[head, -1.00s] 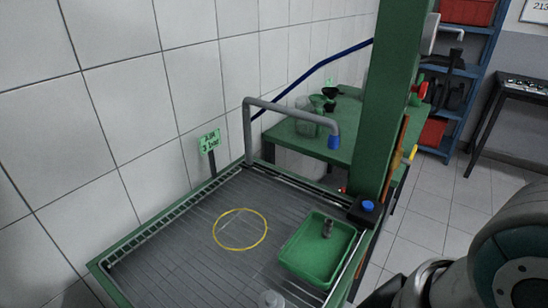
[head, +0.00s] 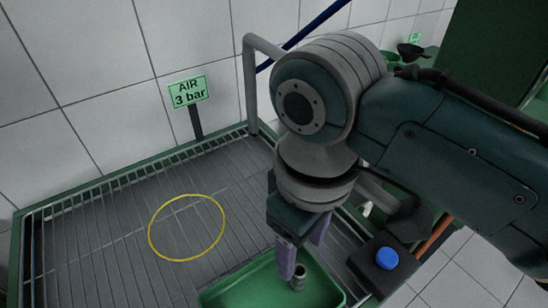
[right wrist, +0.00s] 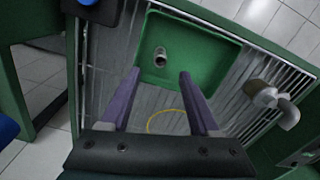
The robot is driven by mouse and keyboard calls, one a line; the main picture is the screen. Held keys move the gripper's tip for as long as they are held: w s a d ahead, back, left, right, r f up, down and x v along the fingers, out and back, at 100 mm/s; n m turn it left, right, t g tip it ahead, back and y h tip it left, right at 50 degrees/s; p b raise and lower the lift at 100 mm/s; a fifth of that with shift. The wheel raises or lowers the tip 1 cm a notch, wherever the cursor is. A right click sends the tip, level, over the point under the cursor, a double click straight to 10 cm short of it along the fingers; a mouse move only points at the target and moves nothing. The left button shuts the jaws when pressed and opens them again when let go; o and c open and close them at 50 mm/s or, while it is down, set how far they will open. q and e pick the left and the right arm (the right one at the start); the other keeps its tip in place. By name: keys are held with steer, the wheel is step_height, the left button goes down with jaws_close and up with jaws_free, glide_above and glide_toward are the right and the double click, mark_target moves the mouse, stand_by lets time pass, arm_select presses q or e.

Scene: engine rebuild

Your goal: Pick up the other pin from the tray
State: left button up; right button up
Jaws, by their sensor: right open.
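One short grey metal pin (head: 299,277) stands in the green tray (head: 222,297). In the right wrist view the pin (right wrist: 160,58) sits inside the tray (right wrist: 205,45), near one side wall. My right gripper (head: 303,262) is over the tray, fingers pointing down, close to the pin. In the right wrist view its two purple fingers (right wrist: 159,73) are apart with nothing between them, and the pin shows just beyond the fingertips. I cannot tell the exact height of the fingertips above the pin. My left gripper is not in view.
The tray rests on a ribbed grey bench top with a yellow ring (head: 187,228). A blue button (head: 387,258) is right of the tray. A grey pipe (head: 250,85) and an air sign (head: 188,92) stand behind. A grey part (right wrist: 272,100) shows beside the tray.

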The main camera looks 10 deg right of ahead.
mark_target(299, 270)
step_height(299, 270, down, 2)
steer(key=shift+s+a+f, duration=0.1)
step_height(299, 270, down, 5)
steer(key=shift+f+b, duration=0.1)
steer(key=shift+b, duration=0.65)
steer(key=shift+c, duration=0.2)
jaws_close()
